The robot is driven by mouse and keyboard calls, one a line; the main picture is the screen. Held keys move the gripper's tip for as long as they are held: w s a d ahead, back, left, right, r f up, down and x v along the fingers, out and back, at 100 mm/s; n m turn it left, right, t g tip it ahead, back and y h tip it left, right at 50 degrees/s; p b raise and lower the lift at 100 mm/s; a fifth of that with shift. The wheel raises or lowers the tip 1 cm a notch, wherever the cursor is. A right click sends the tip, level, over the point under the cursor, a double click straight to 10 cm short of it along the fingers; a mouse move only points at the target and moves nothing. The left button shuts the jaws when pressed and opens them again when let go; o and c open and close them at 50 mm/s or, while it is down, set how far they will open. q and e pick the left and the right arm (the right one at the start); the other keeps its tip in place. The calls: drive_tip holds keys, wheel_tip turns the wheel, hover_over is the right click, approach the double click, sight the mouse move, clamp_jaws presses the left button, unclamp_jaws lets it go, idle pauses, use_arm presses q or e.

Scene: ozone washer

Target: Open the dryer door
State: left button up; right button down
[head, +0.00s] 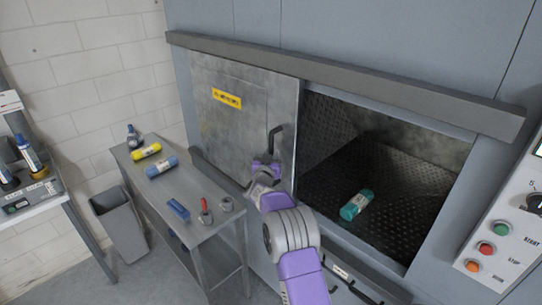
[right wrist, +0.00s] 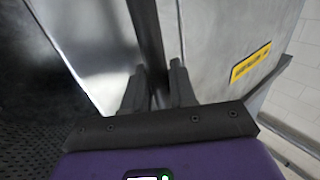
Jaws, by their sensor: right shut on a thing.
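The dryer door (head: 218,128) is a grey metal sliding panel with a yellow label, and it covers the left part of the dryer's opening. The right part stands open and shows the dark chamber (head: 405,180). The dark door handle (head: 274,138) is near the panel's right edge. My right gripper (head: 265,165) is shut on the handle's lower part. In the right wrist view, the right gripper's fingers (right wrist: 158,88) are on either side of the dark handle bar (right wrist: 152,40), against the door (right wrist: 225,40). My left gripper is not in view.
A teal cylinder (head: 356,205) lies on the chamber's textured floor. A metal table (head: 205,222) at left holds bottles and small tools. A grey bin (head: 118,222) stands beside it. A control panel (head: 505,232) with buttons is at right. A rail (head: 340,75) runs above the door.

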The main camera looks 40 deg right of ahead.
drive_tip(key=shift+w, duration=0.15)
drive_tip(key=c, duration=1.1)
unclamp_jaws()
drive_tip(key=shift+a, duration=0.1)
drive_tip(key=shift+b+v, duration=0.85)
drive_tip(key=shift+v, duration=2.95)
